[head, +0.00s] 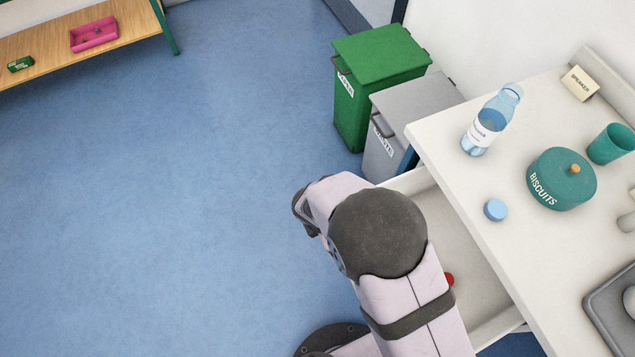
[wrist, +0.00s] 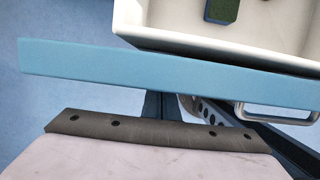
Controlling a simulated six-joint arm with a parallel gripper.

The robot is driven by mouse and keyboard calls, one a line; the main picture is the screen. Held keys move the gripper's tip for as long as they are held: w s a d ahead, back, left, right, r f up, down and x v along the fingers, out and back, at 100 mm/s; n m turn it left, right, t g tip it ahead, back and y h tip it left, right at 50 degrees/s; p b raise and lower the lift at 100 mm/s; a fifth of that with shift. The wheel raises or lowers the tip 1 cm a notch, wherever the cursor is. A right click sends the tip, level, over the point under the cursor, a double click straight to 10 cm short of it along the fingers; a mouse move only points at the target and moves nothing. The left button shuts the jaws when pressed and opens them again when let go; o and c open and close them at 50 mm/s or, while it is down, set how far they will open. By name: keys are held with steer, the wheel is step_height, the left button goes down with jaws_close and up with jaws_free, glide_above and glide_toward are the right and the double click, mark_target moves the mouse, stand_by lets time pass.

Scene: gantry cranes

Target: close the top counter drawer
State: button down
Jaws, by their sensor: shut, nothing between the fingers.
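The top counter drawer (head: 470,268) is open, pulled out to the left from under the white counter top. In the wrist view its blue front panel (wrist: 130,68) runs across the picture, with a pale bar handle (wrist: 275,118) at the right. The white inside (wrist: 170,40) lies beyond the front. My arm covers part of the drawer in the head view. My gripper (wrist: 157,130) shows at the bottom of the wrist view as a dark edge on a pale body. It is shut and empty, outside the drawer front; contact cannot be told. Its fingertips are hidden in the head view.
A green object (wrist: 222,10) and a red one (head: 449,279) lie in the drawer. A bottle (head: 490,122), blue cap (head: 495,210) and biscuit tin (head: 561,180) stand on the counter. Green (head: 380,70) and grey (head: 405,115) bins stand behind. The floor at left is clear.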

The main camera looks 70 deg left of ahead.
steer(key=w+p, duration=0.2)
steer(key=w, duration=2)
